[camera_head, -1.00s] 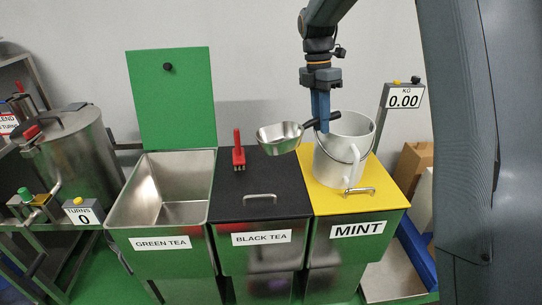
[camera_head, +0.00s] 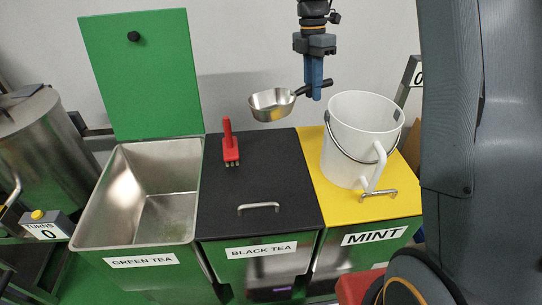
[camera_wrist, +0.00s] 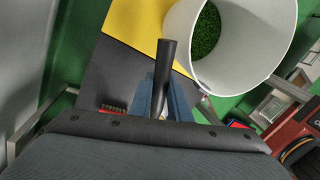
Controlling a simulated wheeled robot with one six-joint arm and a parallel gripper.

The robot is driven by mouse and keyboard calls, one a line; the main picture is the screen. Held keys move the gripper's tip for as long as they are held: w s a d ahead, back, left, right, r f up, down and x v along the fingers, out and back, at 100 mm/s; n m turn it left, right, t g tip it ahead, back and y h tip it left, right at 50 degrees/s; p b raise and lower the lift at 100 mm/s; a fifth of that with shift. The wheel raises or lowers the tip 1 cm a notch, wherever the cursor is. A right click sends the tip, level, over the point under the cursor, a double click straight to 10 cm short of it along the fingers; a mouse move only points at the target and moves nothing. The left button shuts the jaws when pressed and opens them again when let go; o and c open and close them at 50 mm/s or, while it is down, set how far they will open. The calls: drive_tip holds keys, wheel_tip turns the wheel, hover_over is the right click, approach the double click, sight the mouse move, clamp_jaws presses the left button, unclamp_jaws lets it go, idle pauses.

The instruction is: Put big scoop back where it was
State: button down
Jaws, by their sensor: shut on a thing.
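The big scoop (camera_head: 271,104) is a steel bowl with a dark handle. My gripper (camera_head: 314,92) is shut on its handle and holds it in the air above the back of the black lid (camera_head: 260,185) of the BLACK TEA bin. In the wrist view the dark handle (camera_wrist: 165,68) stands up between the blue fingers (camera_wrist: 165,98); the bowl is hidden there. A red-handled brush-like tool (camera_head: 229,145) lies on the black lid, left of the scoop.
A white bucket (camera_head: 356,135) stands on the yellow MINT lid (camera_head: 325,210); the wrist view shows green leaves (camera_wrist: 205,45) inside it. The GREEN TEA bin (camera_head: 130,200) is open, its green lid (camera_head: 145,75) upright. A steel drum (camera_head: 40,135) stands at left.

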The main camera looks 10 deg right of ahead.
drive_tip(key=f, duration=0.5)
drive_tip(key=f+b, duration=0.1)
drive_tip(key=f, duration=0.8)
drive_tip(key=shift+w+f, duration=0.3)
drive_tip(key=shift+f+p, duration=0.3)
drive_tip(key=shift+f, duration=2)
drive_tip(key=c, duration=1.7)
unclamp_jaws()
drive_tip(key=shift+f, duration=0.1)
drive_tip(key=shift+o, duration=0.2)
wheel_tip(320, 180, up, 12)
drive_tip(key=w+b, duration=0.2)
drive_tip(key=b, duration=0.1)
drive_tip(key=shift+w+a, duration=0.15)
drive_tip(key=shift+a, duration=0.15)
